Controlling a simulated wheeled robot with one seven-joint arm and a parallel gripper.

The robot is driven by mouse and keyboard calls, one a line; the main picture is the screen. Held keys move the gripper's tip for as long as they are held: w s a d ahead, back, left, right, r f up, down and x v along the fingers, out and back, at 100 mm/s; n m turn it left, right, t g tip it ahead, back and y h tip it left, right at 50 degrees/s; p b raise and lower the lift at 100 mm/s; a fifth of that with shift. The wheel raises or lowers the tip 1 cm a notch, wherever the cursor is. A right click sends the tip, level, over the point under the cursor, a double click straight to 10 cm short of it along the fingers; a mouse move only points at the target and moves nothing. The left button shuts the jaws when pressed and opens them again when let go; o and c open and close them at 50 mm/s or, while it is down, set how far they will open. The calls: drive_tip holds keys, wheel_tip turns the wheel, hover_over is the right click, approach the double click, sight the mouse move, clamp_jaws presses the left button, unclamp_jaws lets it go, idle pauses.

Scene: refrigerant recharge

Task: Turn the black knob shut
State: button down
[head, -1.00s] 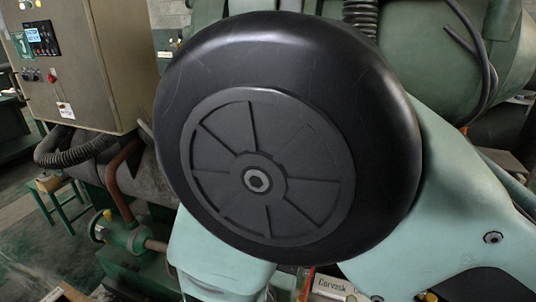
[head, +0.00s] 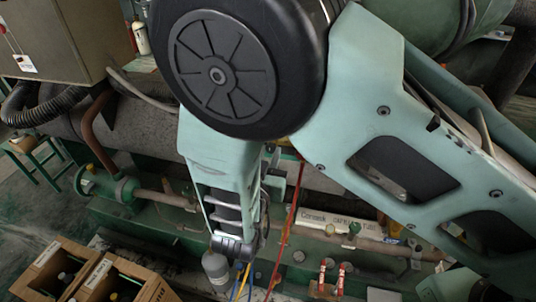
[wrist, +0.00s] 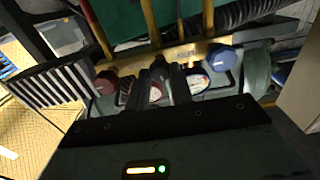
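In the wrist view, a brass-coloured manifold (wrist: 183,53) carries a red knob (wrist: 105,83) at the left and a blue knob (wrist: 222,58) at the right. A dark shape that looks like the black knob (wrist: 160,65) sits between them. Whether the fingers touch the knob cannot be told. Two round gauges are partly hidden behind the fingers. In the head view my arm hides the gripper and the manifold.
In the head view, a grey-brown control cabinet (head: 62,38) stands upper left. Cardboard boxes (head: 128,281) with bottles are at the lower left. Bare floor shows at far left.

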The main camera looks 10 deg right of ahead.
drive_tip(key=shift+f+b, duration=0.1)
drive_tip(key=shift+b, duration=0.25)
drive_tip(key=m+b, duration=0.2)
drive_tip(key=b, duration=0.1)
drive_tip(key=shift+f+m, duration=0.2)
drive_tip(key=shift+m, duration=0.2)
drive_tip(key=m+b, duration=0.3)
drive_tip(key=b, duration=0.2)
drive_tip(key=shift+m+b, duration=0.3)
drive_tip(key=shift+m, duration=0.1)
drive_tip(key=m+b, duration=0.4)
drive_tip(key=b, duration=0.3)
drive_tip(key=shift+f, duration=0.15)
drive_tip(key=m+b, duration=0.8)
drive_tip(key=b, duration=0.6)
drive_tip(key=m+b, duration=0.1)
drive_tip(key=b, duration=0.2)
drive_tip(key=shift+r+m, duration=0.2)
drive_tip(key=shift+m, duration=0.1)
drive_tip(key=shift+r, duration=0.15)
